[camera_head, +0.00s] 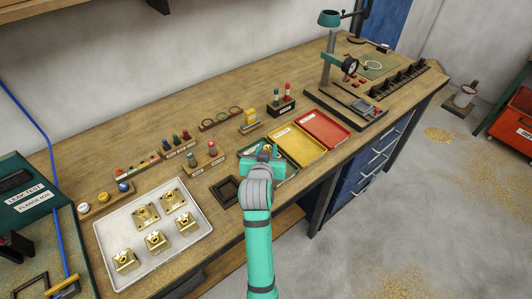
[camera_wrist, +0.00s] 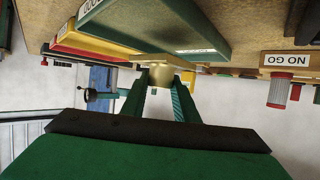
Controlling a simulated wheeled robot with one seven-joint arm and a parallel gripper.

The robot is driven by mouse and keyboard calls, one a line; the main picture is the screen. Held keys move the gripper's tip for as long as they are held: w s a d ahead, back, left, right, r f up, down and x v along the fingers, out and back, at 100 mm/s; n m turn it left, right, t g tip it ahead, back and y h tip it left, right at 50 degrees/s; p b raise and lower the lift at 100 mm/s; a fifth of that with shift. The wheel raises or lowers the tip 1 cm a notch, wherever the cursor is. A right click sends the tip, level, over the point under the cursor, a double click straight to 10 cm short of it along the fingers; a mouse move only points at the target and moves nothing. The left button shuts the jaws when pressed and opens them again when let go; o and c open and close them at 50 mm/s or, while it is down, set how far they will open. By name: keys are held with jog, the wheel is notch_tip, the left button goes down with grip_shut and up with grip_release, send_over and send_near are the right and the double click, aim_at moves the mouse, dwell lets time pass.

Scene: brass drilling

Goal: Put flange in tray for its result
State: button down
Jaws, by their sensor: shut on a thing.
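My gripper (camera_wrist: 160,88) is shut on a brass flange (camera_wrist: 165,72), which shows between the fingertips in the wrist view. In the head view my gripper (camera_head: 264,160) is over the green tray (camera_head: 291,165) and hides much of it; the held flange is mostly hidden there. The green tray (camera_wrist: 180,30) is close beside the flange in the wrist view, which looks upside down. I cannot tell whether the flange touches it. The yellow tray (camera_head: 297,146) and the red tray (camera_head: 323,129) stand in a row to the right.
A white tray (camera_head: 190,250) with several brass flanges lies at the left front. A dark square frame (camera_head: 225,191) lies left of my gripper. Gauges on wooden blocks (camera_head: 205,163) stand behind, with a NO GO label (camera_wrist: 289,59). A drill-like stand (camera_head: 335,70) is at the back right.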

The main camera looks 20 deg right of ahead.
jog(key=shift+f, duration=1.5)
jog(key=shift+f, duration=0.15)
jog(key=c, duration=1.4)
grip_release()
jog(key=shift+c, duration=0.2)
jog(key=shift+o, duration=0.3)
jog(key=shift+w, duration=0.1)
jog(key=v, duration=1.2)
jog(key=shift+a, duration=0.1)
